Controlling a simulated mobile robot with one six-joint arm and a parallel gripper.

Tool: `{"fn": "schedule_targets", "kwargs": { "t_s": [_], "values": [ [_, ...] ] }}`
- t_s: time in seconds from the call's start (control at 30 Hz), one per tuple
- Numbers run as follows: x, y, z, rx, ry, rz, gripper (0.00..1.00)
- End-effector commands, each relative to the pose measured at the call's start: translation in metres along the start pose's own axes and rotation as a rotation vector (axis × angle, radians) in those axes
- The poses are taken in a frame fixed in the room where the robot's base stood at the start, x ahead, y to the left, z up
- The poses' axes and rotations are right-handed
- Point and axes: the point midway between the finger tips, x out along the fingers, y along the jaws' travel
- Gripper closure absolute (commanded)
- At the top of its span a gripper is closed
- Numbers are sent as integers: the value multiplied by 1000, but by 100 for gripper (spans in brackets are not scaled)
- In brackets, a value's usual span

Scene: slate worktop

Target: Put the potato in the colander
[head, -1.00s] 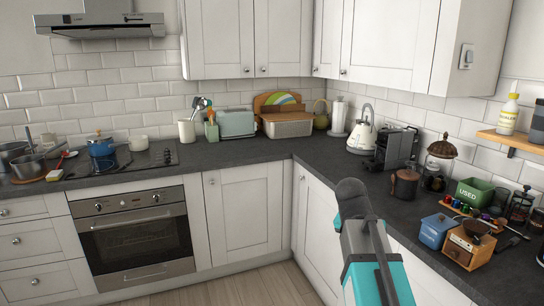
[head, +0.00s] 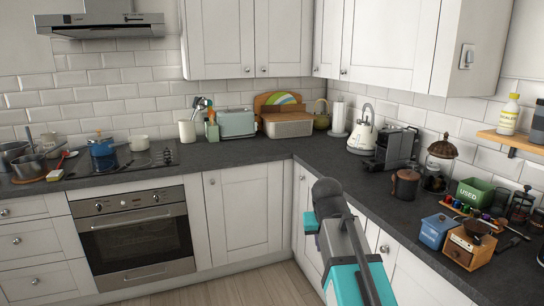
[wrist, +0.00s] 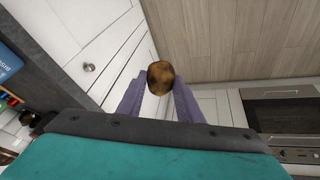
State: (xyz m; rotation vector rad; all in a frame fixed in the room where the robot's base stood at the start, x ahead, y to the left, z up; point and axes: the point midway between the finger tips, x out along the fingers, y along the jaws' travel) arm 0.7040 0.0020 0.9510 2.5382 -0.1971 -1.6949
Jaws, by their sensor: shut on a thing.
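The potato (wrist: 160,77), brown and mottled, is between the purple fingers of my gripper (wrist: 159,88) in the wrist view. My gripper is shut on it and holds it in the air, above the floor in front of the cabinets. In the head view my arm reaches up from the bottom, in front of the right-hand cabinets. Only a small purple part of the gripper (head: 318,242) shows there, and the potato is hidden. I cannot make out a colander for certain in either view.
The slate worktop (head: 240,151) is clear along the middle and at the corner. A toaster (head: 237,124) and a bread bin (head: 287,124) stand at the back. A kettle (head: 362,134), coffee machine (head: 391,149) and green box (head: 474,193) line the right side. Pans (head: 30,164) stand left.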

Motion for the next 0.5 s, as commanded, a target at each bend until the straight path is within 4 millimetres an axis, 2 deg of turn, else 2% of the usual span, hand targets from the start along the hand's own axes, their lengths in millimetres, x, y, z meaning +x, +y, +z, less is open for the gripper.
{"fn": "schedule_targets", "kwargs": {
  "t_s": [0.37, 0.5],
  "values": [
    [0, 0, 1, -4, 1, -2, 93],
    [-3, 1, 9, -3, 2, -2, 93]
  ]
}}
